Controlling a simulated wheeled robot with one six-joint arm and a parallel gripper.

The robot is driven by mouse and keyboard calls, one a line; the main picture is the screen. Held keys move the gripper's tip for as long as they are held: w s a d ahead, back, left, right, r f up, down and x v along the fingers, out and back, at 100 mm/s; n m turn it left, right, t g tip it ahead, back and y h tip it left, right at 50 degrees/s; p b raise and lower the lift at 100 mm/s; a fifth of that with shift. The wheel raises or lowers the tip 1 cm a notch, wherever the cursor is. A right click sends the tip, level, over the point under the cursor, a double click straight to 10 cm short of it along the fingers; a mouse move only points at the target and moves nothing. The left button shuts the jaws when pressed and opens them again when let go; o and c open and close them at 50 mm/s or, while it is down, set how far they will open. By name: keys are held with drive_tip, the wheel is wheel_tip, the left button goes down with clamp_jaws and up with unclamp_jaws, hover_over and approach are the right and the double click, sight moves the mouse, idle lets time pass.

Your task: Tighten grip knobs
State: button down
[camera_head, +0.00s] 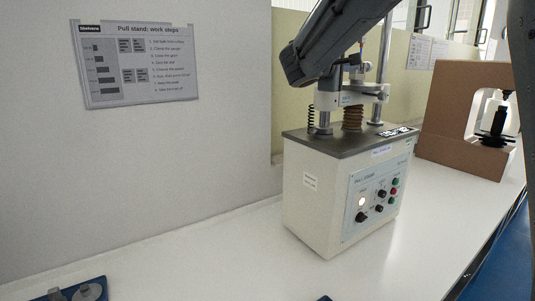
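The pull stand is a pale box (325,200) with a dark top plate (340,143), standing on the white bench. On the plate are a spring, a ribbed brown column (353,117), a grey clamp block (349,97) and a steel post (384,70). My dark arm link (335,38) crosses in front of the upper stand and hides much of it. I cannot make out the grip knobs for certain. The front panel has black control knobs (361,217), red and green buttons and a lit lamp (361,202). My gripper is not visible.
A brown arch-shaped tester (445,110) stands behind to the right. A blue tray (70,293) with metal parts is at the lower left. A work-steps sign (137,65) hangs on the left wall.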

drive_tip(key=shift+w+a+r+b, duration=0.1)
drive_tip(key=shift+r+b, duration=0.25)
drive_tip(key=shift+b, duration=0.6)
idle(0.3)
drive_tip(key=shift+s+d+r+b, duration=0.1)
drive_tip(key=shift+s+d+b, duration=0.15)
drive_tip(key=shift+b, duration=0.35)
drive_tip(key=w+a+b+v, duration=0.1)
drive_tip(key=b+v, duration=0.1)
drive_tip(key=v, duration=0.4)
